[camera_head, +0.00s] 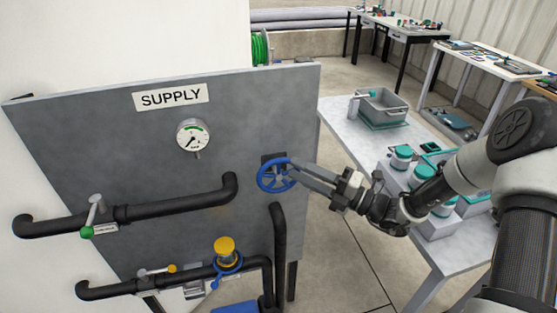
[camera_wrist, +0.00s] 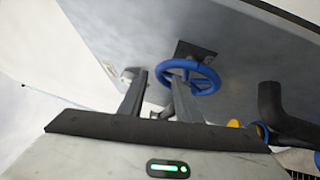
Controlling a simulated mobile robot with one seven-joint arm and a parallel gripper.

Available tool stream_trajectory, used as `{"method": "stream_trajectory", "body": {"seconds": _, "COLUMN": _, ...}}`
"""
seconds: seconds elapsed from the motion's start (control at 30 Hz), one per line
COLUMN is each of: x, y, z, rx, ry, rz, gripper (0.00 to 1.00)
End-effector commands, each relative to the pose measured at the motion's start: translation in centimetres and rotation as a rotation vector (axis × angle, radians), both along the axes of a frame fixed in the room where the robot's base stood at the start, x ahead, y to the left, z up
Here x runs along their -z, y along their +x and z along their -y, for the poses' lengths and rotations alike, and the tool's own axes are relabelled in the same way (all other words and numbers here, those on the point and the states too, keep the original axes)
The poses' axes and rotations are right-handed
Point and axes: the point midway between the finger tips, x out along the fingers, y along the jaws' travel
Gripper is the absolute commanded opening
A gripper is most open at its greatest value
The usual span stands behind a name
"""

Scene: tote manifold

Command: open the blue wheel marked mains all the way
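The blue wheel (camera_head: 275,175) is mounted on a dark square plate on the grey panel, right of the middle. No mains marking can be read in either view. In the wrist view the wheel (camera_wrist: 207,89) is just beyond the fingertips. My gripper (camera_head: 294,169) reaches it from the right. In the wrist view my gripper (camera_wrist: 158,77) has its two fingers spread apart. The right finger overlaps the wheel's lower left rim; the left finger is outside the wheel. Whether a finger touches the rim cannot be told.
The panel (camera_head: 85,130) carries a SUPPLY sign (camera_head: 170,96), a gauge (camera_head: 193,138), black pipes (camera_head: 180,202), a green-tipped lever (camera_head: 92,214) and a yellow-capped fitting (camera_head: 225,248) below the wheel. A table (camera_head: 345,130) with a grey tote (camera_head: 384,108) and teal-lidded jars stands right.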

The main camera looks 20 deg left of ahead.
Motion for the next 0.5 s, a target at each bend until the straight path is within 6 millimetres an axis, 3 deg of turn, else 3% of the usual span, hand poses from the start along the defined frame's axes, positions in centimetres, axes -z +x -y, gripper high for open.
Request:
{"method": "stream_trajectory", "body": {"seconds": 0.2, "x": -0.7, "y": 0.9, "z": -4.2, "rx": -0.003, "ry": 0.000, "rz": 0.002, "gripper": 0.31}}
{"method": "stream_trajectory", "body": {"seconds": 0.5, "x": -0.9, "y": 1.5, "z": -6.5, "rx": -0.001, "ry": 0.000, "rz": 0.001, "gripper": 0.31}}
